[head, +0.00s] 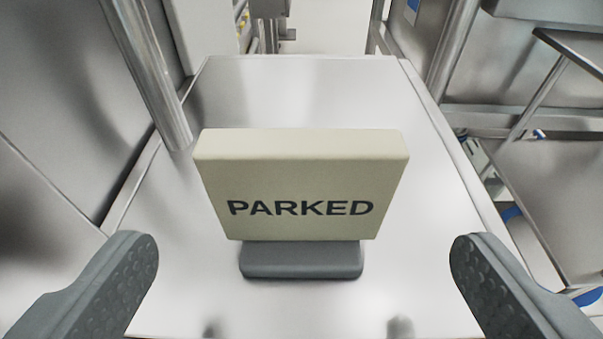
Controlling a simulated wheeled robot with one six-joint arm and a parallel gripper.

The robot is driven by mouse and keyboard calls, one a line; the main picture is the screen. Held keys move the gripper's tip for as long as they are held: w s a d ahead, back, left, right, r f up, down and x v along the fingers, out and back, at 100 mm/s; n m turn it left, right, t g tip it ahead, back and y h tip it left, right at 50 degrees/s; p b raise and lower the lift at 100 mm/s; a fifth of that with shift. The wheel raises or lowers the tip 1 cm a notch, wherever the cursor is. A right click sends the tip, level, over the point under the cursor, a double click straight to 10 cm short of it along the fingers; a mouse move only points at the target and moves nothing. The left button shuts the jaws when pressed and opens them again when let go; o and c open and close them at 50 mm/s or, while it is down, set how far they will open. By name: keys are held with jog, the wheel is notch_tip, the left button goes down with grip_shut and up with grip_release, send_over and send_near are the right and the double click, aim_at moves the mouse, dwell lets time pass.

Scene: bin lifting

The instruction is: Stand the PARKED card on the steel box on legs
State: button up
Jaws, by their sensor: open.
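The PARKED card (301,185) is a thick cream block with dark lettering, upright on a grey foot (301,260). It stands on a shiny pale metal top (430,180) in the middle of the head view. This looks like the top of the steel box, but its legs are not visible. My gripper (304,255) is open, with one grey ridged finger on each side of the card. Both fingers are clear of the card and its foot, with a wide gap on each side. The gripper holds nothing.
A round metal post (150,75) rises close at the left edge of the top, beside a steel panel (50,110). Another post (453,50) stands at the back right. Metal frames and shelves (560,190) lie at the right. The top is bare around the card.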

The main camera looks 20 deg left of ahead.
aim_at(300, 200)
jog(key=shift+r+x, duration=0.2)
jog(key=shift+x, duration=2.8)
jog(key=c, duration=1.2)
jog(key=shift+r, duration=0.1)
